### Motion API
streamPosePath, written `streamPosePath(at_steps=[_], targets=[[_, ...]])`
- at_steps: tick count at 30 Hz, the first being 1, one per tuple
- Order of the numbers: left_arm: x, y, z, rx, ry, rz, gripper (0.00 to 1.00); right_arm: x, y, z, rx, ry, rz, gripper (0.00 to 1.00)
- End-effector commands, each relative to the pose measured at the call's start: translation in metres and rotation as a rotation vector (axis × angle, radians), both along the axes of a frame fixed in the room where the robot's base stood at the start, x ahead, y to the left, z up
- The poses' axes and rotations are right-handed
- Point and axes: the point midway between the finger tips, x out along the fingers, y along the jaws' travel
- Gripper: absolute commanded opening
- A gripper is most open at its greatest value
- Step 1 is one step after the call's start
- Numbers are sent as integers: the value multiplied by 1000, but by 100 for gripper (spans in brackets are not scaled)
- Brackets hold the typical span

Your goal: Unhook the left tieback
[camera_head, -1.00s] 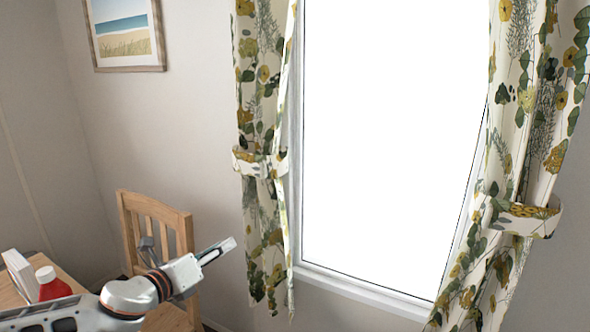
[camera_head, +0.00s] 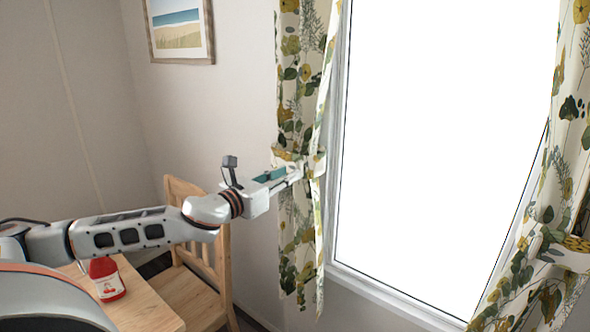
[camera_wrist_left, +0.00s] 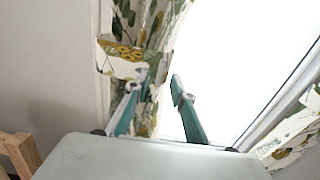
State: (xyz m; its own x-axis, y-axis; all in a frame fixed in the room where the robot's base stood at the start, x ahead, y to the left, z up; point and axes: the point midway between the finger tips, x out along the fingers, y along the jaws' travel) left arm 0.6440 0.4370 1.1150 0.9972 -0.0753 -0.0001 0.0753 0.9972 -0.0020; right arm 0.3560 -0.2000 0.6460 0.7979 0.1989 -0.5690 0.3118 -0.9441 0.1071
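The left tieback (camera_head: 284,154) is a floral band around the left curtain (camera_head: 296,235), at the left side of the bright window. It also shows in the left wrist view as a band (camera_wrist_left: 120,62) standing out from the curtain. My left gripper (camera_head: 296,174) is at the curtain, at about tieback height, its tips just below the band. In the left wrist view its two teal fingers (camera_wrist_left: 157,88) are apart, one before the curtain and one before the window. I cannot tell whether they touch the cloth. The hook is not clearly visible. My right gripper is out of view.
The right curtain (camera_head: 560,180) has its own tieback (camera_head: 570,250). A wooden chair (camera_head: 188,285) and a table (camera_head: 140,302) with a red bottle (camera_head: 106,279) stand below my left arm. A picture (camera_head: 181,30) hangs on the wall. The window sill (camera_head: 385,300) is low.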

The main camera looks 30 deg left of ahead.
Motion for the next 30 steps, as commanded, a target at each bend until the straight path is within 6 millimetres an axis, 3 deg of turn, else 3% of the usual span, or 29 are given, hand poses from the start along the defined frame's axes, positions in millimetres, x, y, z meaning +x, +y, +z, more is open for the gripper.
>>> streamPosePath(at_steps=[10, 23, 26, 30], targets=[[34, -4, 2, -1, -2, -1, 24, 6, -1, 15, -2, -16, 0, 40], [40, -5, 0, 0, 0, -3, 24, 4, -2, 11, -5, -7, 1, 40], [40, -5, 0, 0, 0, -3, 0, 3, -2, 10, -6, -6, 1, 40], [40, -5, 0, 0, 0, -3, 0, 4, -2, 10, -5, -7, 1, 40]])
